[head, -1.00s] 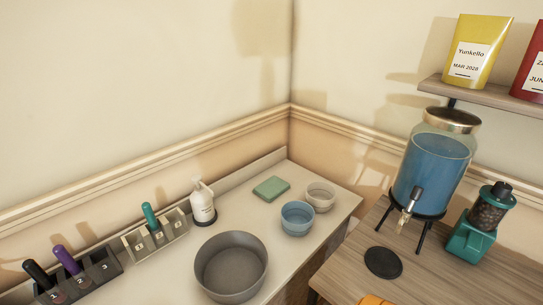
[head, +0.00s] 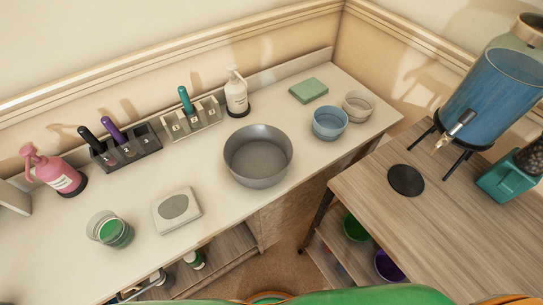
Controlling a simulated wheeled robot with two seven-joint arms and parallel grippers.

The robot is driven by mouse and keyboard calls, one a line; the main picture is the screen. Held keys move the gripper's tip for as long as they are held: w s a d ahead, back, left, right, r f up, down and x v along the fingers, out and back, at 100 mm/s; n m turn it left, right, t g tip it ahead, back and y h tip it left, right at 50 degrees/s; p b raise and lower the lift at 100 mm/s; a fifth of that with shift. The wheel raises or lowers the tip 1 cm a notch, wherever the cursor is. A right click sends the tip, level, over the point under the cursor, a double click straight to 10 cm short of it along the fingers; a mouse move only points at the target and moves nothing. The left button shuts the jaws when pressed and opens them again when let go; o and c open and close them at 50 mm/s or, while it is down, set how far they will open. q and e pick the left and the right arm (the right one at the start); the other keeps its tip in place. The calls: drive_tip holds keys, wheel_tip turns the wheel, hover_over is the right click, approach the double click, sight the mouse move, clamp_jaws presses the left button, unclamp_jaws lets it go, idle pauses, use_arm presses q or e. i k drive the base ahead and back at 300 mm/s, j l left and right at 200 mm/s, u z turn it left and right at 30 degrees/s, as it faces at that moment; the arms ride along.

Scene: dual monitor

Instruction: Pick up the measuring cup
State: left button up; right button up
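A clear cup with a green part inside (head: 111,230) stands on the white counter at the left. A blue cup (head: 329,123) and a clear greyish cup (head: 358,106) stand beside each other near the counter's right end. I cannot tell for sure which of these is the measuring cup. Neither of my grippers shows in the head view.
The white counter (head: 240,212) holds a grey bowl (head: 258,156), a scale (head: 177,209), a pink bottle (head: 54,173), a white pump bottle (head: 236,93), a dark holder (head: 126,149) and a green sponge (head: 308,90). A wooden table (head: 420,225) with a blue drink dispenser (head: 497,92) stands at right.

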sight(106, 229)
drive_tip(key=u, duration=1.7)
